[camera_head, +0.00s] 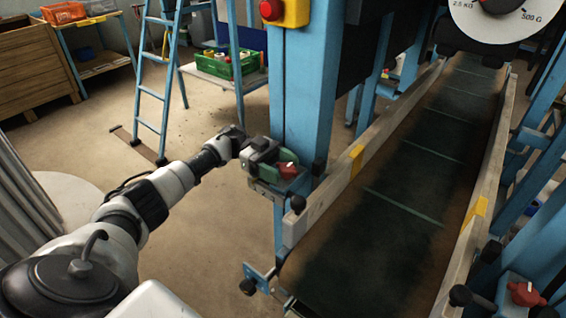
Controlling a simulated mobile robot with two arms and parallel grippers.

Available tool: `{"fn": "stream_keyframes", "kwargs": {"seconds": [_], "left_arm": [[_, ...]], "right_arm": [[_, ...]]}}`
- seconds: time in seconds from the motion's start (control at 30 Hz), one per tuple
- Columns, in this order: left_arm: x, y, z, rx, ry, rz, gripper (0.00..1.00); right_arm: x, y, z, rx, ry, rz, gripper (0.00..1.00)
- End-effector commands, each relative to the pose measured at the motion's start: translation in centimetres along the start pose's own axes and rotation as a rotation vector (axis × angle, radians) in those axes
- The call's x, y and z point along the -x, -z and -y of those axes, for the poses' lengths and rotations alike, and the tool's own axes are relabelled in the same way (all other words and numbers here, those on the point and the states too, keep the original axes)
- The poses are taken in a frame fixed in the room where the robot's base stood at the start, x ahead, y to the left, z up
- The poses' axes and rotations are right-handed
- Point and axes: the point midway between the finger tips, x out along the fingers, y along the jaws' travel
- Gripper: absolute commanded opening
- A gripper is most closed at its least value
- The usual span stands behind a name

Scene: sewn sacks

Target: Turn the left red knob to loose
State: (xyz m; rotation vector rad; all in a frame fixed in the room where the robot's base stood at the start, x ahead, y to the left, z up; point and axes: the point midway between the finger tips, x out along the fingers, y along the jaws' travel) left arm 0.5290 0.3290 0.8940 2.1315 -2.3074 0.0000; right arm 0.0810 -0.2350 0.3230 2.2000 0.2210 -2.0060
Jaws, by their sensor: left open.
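The left red knob (288,170) sits on a bracket at the near left corner of the conveyor, beside the blue post. My left gripper (272,160) is right at this knob, with its jaws open around or just beside it; I cannot tell whether they touch it. Part of the knob's mount is hidden behind the gripper. A second red knob (525,292) is at the lower right, on the other side of the conveyor. My right gripper is not in view.
The conveyor belt (400,195) runs away between two wooden rails. A blue post (303,100) with a yellow box and red button (285,10) rises behind the knob. A blue ladder (152,85) and a green crate (230,64) stand farther back.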

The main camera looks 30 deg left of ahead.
Motion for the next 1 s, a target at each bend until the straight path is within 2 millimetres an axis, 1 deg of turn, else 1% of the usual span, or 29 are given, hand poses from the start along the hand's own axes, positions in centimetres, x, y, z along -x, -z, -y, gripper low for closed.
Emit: {"fn": "stream_keyframes", "kwargs": {"seconds": [0.1, 0.37, 0.6, 0.67, 0.87, 1.0], "left_arm": [[-0.5, 0.1, 0.0, -0.001, 0.001, 0.0, 0.64], [-0.6, 0.0, 0.0, 0.0, 0.001, 0.0, 0.64], [-0.6, 0.0, 0.0, 0.0, 0.001, 0.0, 0.27], [-0.6, 0.0, 0.0, 0.0, 0.001, 0.0, 0.18], [-0.6, 0.1, 0.0, 0.001, 0.012, 0.0, 0.16], [-0.6, 0.4, -0.1, 0.002, 0.052, 0.001, 0.16]], "right_arm": [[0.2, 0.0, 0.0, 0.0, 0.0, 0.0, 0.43], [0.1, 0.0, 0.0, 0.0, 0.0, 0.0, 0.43], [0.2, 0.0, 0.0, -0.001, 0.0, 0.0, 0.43], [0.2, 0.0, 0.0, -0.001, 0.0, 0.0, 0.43], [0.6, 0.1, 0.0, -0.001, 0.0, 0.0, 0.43], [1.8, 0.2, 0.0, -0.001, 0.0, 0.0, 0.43]]}}
